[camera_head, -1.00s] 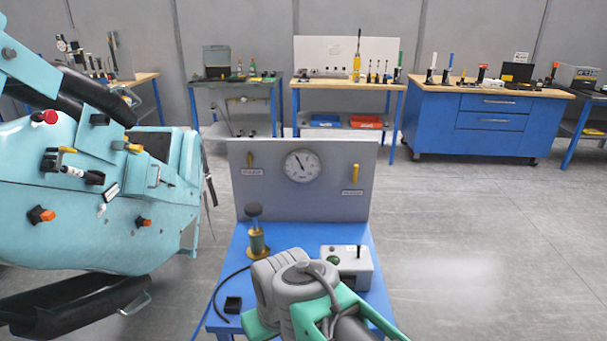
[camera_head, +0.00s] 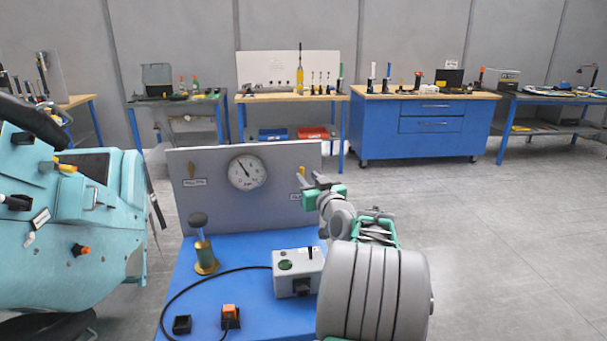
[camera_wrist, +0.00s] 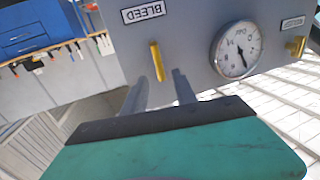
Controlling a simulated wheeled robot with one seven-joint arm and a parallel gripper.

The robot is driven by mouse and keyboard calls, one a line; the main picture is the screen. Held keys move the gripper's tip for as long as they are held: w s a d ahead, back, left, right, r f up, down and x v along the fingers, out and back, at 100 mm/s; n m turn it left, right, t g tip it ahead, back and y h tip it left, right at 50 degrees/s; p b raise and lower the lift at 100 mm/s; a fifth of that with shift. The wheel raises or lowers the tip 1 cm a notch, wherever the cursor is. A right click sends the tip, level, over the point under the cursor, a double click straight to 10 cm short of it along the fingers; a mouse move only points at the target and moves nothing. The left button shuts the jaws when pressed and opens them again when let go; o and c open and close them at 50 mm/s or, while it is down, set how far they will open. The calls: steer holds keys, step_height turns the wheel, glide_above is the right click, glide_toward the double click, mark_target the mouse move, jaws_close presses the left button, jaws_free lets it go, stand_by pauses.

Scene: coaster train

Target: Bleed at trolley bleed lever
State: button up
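The yellow bleed lever (camera_head: 301,174) stands at the right of the grey panel (camera_head: 280,205) on the blue trolley (camera_head: 235,285). In the wrist view the lever (camera_wrist: 157,62) hangs beside the upside-down BLEED label (camera_wrist: 144,11). My gripper (camera_head: 314,180) is at the panel's right side and partly hides the lever and its label. In the wrist view my gripper (camera_wrist: 160,85) is open, its two fingers apart and empty. The lever lies just beyond the fingertips, roughly in line with the gap; contact cannot be told. A round gauge (camera_head: 248,172) sits mid-panel.
A second yellow lever (camera_head: 191,168) is at the panel's left. A brass plunger (camera_head: 203,250), a grey box (camera_head: 298,268) with a cable and an orange-topped block (camera_head: 230,315) stand on the trolley. A teal machine (camera_head: 75,230) is at left. Floor at right is clear.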

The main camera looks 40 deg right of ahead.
mark_target(302, 173)
steer(key=x, duration=0.3)
steer(key=shift+w+d, duration=0.1)
steer(key=shift+w, duration=0.25)
jaws_close()
